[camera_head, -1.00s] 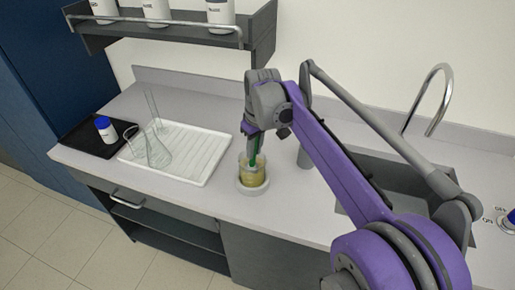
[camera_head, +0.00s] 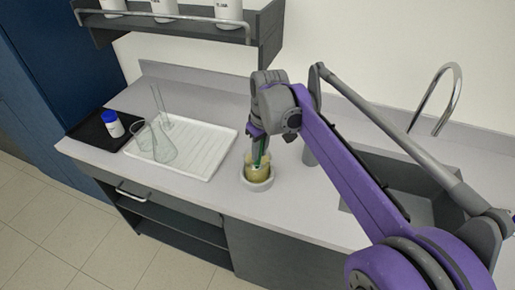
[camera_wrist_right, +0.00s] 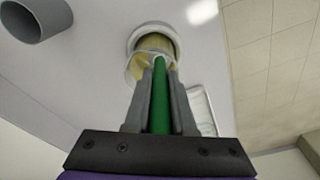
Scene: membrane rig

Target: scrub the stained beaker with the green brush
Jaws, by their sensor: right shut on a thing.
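The stained beaker (camera_head: 257,171), with yellow-brown staining on its glass, stands upright in a white round holder (camera_head: 257,185) on the counter. In the right wrist view the beaker (camera_wrist_right: 136,68) shows ahead of the fingers. My right gripper (camera_head: 259,137) is above the beaker, shut on the green brush (camera_head: 264,152). The brush's green handle (camera_wrist_right: 160,95) lies between the two fingers in the wrist view. The brush's lower end goes into the beaker's mouth; its head is hidden. My left gripper is not in view.
A white drying rack (camera_head: 206,139) with glassware (camera_head: 158,146) is on the left. A dark tray (camera_head: 92,131) holds a blue-capped bottle (camera_head: 112,124). A grey cup (camera_head: 310,154) stands behind the beaker; the sink (camera_head: 425,200) and tap (camera_head: 447,95) are right.

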